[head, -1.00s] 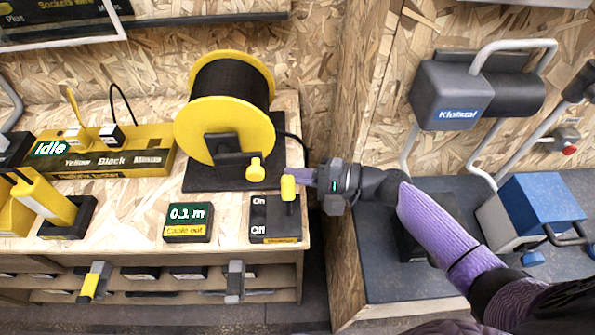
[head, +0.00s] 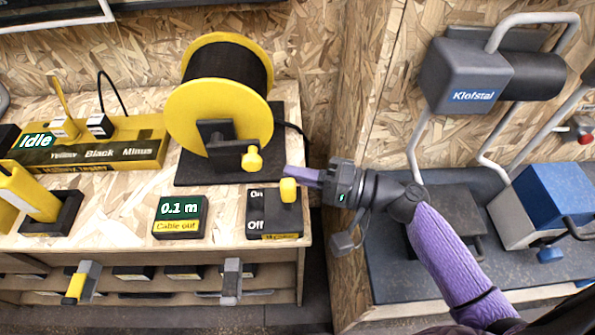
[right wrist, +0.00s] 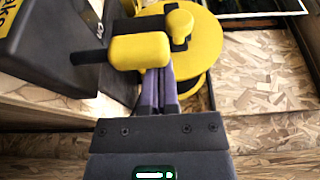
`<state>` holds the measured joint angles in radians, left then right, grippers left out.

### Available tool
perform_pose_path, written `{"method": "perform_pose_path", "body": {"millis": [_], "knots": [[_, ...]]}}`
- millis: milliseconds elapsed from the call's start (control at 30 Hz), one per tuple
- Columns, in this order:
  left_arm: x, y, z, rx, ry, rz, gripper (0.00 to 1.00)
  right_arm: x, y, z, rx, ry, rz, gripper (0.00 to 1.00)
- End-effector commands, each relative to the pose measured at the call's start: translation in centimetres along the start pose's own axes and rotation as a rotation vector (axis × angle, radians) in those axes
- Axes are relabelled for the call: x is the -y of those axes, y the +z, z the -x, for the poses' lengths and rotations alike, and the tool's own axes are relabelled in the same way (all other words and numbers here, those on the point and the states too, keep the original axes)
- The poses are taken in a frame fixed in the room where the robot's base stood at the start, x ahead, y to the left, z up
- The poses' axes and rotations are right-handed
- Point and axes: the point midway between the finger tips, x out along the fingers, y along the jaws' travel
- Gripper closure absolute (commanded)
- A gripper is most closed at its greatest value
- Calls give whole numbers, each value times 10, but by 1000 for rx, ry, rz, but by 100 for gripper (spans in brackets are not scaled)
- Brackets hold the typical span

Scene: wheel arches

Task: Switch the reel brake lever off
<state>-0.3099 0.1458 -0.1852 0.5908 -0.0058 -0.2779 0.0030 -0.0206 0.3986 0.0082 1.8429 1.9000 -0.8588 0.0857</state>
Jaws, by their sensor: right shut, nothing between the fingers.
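The reel brake lever has a yellow knob (head: 288,190) on a dark box (head: 274,214) marked On at the top and Off at the bottom. The knob stands near the On end. My right gripper (head: 291,172) is shut and empty, its purple fingertips just behind the knob on its far side, touching or very close. In the right wrist view the yellow knob (right wrist: 140,51) lies across the fingertips (right wrist: 158,75), partly covering them. The cable reel (head: 220,92) with yellow flanges stands behind the box. My left gripper is not in view.
A display reading 0.1 m (head: 180,216) stands left of the lever box. The reel's yellow crank knob (head: 252,158) is close to my right fingers. A yellow tester marked Idle (head: 90,145) is further left. A wooden partition (head: 352,130) stands behind my right wrist.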

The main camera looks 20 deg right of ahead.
Motion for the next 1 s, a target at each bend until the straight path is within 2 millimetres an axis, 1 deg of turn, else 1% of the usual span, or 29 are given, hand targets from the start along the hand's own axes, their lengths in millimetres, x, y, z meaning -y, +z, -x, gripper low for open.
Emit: {"method": "perform_pose_path", "body": {"millis": [33, 133, 200, 367, 433, 467, 567, 700, 800, 900, 1000], "knots": [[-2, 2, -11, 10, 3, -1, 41, -6, 3, 1, 0, -14, 35, 100], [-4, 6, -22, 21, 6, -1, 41, -5, 9, 3, -1, -42, 120, 100], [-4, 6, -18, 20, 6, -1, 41, 1, 9, 3, 0, -46, 134, 100], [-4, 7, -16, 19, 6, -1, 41, 2, 9, 4, 0, -46, 132, 100], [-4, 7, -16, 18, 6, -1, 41, 2, 9, 8, 0, -45, 130, 100], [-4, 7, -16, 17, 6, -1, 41, 1, 9, 11, 0, -43, 129, 100], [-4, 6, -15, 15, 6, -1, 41, 1, 9, 30, -2, -42, 129, 100], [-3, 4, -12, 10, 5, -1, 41, -1, 9, 62, -1, -42, 130, 100], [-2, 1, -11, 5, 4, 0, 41, -1, 9, 80, -1, -44, 131, 100], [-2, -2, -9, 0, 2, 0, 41, -2, 8, 94, -2, -44, 131, 100], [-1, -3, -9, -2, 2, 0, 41, -3, 8, 100, -1, -45, 133, 100]]}}
